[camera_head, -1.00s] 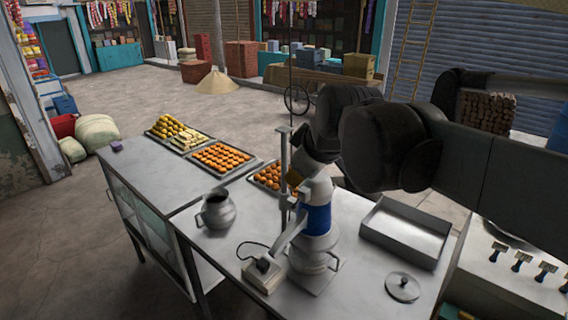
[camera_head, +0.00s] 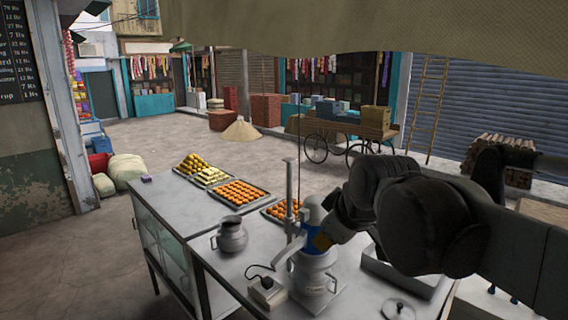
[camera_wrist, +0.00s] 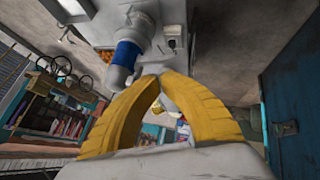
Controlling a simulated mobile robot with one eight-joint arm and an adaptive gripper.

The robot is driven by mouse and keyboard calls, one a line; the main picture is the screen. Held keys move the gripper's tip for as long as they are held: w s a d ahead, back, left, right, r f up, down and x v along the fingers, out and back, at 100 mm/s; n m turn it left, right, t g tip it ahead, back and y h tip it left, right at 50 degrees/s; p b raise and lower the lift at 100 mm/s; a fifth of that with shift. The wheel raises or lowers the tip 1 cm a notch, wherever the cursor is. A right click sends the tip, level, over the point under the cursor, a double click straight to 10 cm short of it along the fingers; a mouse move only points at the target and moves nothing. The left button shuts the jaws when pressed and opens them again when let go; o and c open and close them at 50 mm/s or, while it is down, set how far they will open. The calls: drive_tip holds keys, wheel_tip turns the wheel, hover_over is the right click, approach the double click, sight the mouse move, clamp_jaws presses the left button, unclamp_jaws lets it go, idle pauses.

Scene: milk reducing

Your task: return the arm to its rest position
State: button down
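My arm reaches in from the right in the head view, its dark links over the right end of the counter. My gripper (camera_wrist: 160,77) shows in the wrist view as two yellow fingers whose tips come together, with a gap lower down and nothing visibly held. The rest of the gripper there is hidden by the arm. The machine also shows in the wrist view (camera_wrist: 127,53), ahead of the fingers and apparently apart from them.
The metal counter (camera_head: 190,205) holds a metal pot (camera_head: 231,238), a small switch box (camera_head: 267,292), food trays (camera_head: 236,193), a lid (camera_head: 397,310) and an empty metal tray (camera_head: 372,268) partly behind my arm. A wooden cart (camera_head: 345,126) stands beyond. Open floor lies left.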

drive_tip(key=s+d+f+m+b, duration=0.3)
drive_tip(key=s+f+b, duration=0.2)
drive_tip(key=f+b, duration=0.5)
drive_tip(key=s+d+f+m+h+b, duration=0.1)
drive_tip(key=s+d+f+m+b, duration=0.2)
drive_tip(key=f+b, duration=0.7)
drive_tip(key=s+d+f+m+h+b, duration=0.1)
drive_tip(key=s+d+f+m+b, duration=0.2)
drive_tip(key=f, duration=2)
drive_tip(key=s+d+b, duration=0.1)
drive_tip(key=s+b, duration=0.3)
drive_tip(key=b, duration=0.2)
drive_tip(key=shift+s+f+m+b, duration=0.3)
drive_tip(key=shift+f+b, duration=0.05)
drive_tip(key=shift+b, duration=0.05)
